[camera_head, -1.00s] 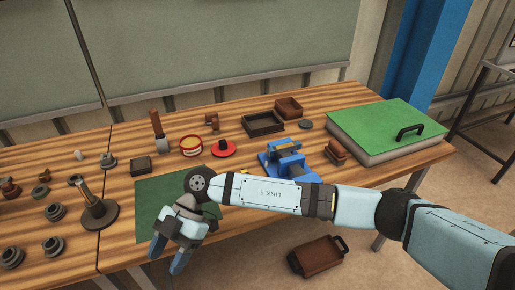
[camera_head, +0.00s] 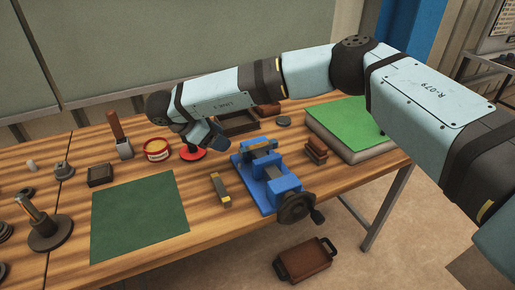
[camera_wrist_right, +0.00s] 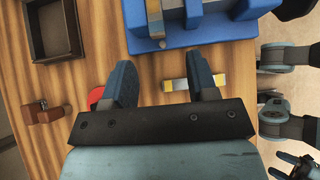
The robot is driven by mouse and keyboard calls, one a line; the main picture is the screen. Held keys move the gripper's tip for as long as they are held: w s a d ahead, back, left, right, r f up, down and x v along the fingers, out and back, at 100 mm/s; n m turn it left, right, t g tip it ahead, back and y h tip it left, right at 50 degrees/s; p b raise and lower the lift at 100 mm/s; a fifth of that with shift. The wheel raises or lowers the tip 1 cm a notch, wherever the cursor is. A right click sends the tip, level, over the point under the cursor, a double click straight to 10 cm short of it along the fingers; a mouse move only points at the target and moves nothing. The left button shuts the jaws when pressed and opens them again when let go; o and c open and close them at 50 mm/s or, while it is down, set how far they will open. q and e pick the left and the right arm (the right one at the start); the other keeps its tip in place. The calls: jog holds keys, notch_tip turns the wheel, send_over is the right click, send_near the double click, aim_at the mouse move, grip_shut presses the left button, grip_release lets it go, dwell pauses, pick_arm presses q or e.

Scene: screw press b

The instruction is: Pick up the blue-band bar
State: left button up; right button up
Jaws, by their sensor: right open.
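A small bar (camera_head: 220,189) with yellowish bands near its ends lies on the bare table, left of the blue press. In the right wrist view this bar (camera_wrist_right: 174,85) lies partly behind one finger; I cannot make out a blue band. Another yellowish bar (camera_head: 261,147) rests on the blue press (camera_head: 268,181). My right gripper (camera_head: 208,135) is raised over the table near the red disc, apart from both bars. In the right wrist view its fingers (camera_wrist_right: 160,68) are spread and empty. At that view's lower right edge, part of my left gripper (camera_wrist_right: 285,163) shows small and dark.
A green mat (camera_head: 138,215) lies to the left. A red disc (camera_head: 193,153), a red-rimmed tin (camera_head: 157,149) and a dark tray (camera_wrist_right: 36,30) are nearby. The press's handwheel (camera_head: 296,207) overhangs the front edge. A green-topped case (camera_head: 350,122) stands at right.

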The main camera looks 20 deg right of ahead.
aim_at(240, 150)
jog(key=shift+w+a+f+x, duration=0.1)
jog(key=shift+x, duration=1.3)
jog(key=shift+w+a+f+x, duration=0.1)
jog(key=shift+x, duration=1.35)
jog(key=shift+w+a+f+x, duration=0.1)
jog(key=shift+x, duration=1.3)
grip_shut()
